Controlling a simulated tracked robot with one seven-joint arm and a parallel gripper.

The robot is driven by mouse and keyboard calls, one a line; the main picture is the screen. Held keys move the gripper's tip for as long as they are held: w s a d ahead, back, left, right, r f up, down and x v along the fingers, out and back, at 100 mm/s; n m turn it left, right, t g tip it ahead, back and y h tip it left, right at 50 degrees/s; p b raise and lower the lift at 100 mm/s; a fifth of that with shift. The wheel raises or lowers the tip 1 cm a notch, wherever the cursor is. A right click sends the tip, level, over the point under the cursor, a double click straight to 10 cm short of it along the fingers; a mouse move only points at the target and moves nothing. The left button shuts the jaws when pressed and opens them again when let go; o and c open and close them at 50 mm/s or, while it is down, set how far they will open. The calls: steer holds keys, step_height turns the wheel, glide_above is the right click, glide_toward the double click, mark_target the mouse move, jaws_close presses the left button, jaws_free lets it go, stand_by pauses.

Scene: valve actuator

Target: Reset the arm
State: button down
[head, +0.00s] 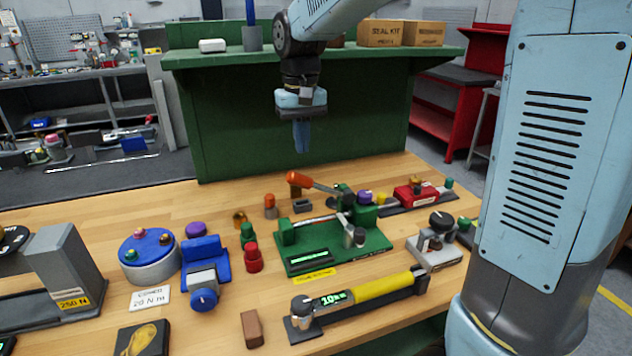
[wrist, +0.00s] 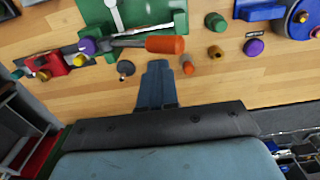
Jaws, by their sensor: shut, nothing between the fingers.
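My gripper (head: 301,134) hangs pointing down above the back of the wooden bench, in front of the green shelf panel. Its blue fingers are together and hold nothing. In the wrist view my gripper (wrist: 157,68) shows over bare wood, beside an orange handle (wrist: 164,45). My blue arm comes in from the upper right in the head view. Below and in front of the gripper is a green valve fixture (head: 337,252) with an orange-handled lever (head: 300,180). The gripper is apart from the fixture and the lever.
A yellow torque tool (head: 370,290) lies at the front. A red device (head: 416,194) is at the right. A blue clamp (head: 204,258), a round blue-topped holder (head: 148,250) and a red knob piece (head: 253,258) stand left. The green shelf (head: 300,55) with boxes (head: 380,33) rises behind.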

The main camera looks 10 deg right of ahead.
steer(key=shift+r, duration=0.4)
steer(key=s+d+m+t, duration=0.1)
steer(key=s+d+t, duration=0.1)
steer(key=s+d, duration=0.6)
steer(key=s+d+m+t, duration=0.1)
steer(key=s+d+t, duration=0.2)
steer(key=s+d, duration=0.5)
steer(key=shift+s+d+r+t, duration=0.3)
steer(key=shift+s+r, duration=0.05)
steer(key=shift+s, duration=2.2)
